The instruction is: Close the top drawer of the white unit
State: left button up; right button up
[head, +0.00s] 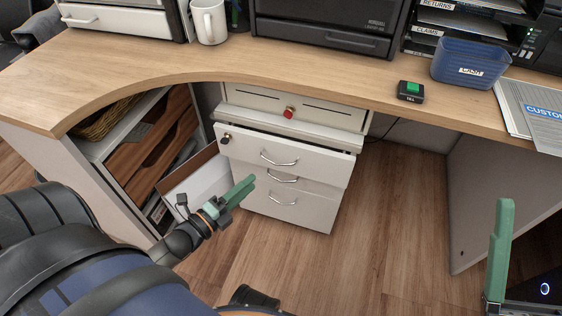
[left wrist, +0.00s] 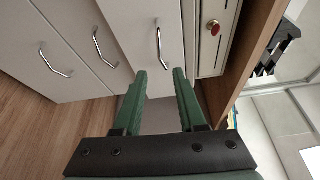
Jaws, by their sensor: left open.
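The white unit (head: 275,215) stands under the counter, with three drawer fronts and curved metal handles. Its top drawer (head: 320,163) is pulled out and overhangs the two lower fronts, which look shut. The top drawer's front also shows in the left wrist view (left wrist: 139,22), turned sideways, with its handle (left wrist: 161,48). My left gripper (head: 243,189) is open and empty, in front of the unit's left side and below the top handle in the head view. Its two green fingers (left wrist: 157,88) point toward the drawer fronts, with no clear contact. My right gripper (head: 500,245) shows only one green finger at the lower right.
A cream panel with a red knob (head: 289,113) sits above the top drawer, under the counter (head: 270,65). Left of the unit are an open white box (head: 200,183) and wooden shelving (head: 150,145). The floor (head: 385,200) to the right is clear.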

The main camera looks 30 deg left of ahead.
aim_at(275, 163)
pick_arm(q)
jog(key=w+b, duration=0.1)
jog(key=w, duration=0.2)
jog(key=w+d+b, duration=0.1)
jog(key=w, duration=0.3)
jog(key=w+b, duration=0.1)
jog(key=w, duration=0.2)
jog(key=shift+w+d+f, duration=0.25)
jog(key=shift+w+d, duration=0.1)
jog(key=shift+c, duration=0.2)
grip_shut()
dwell(0.6)
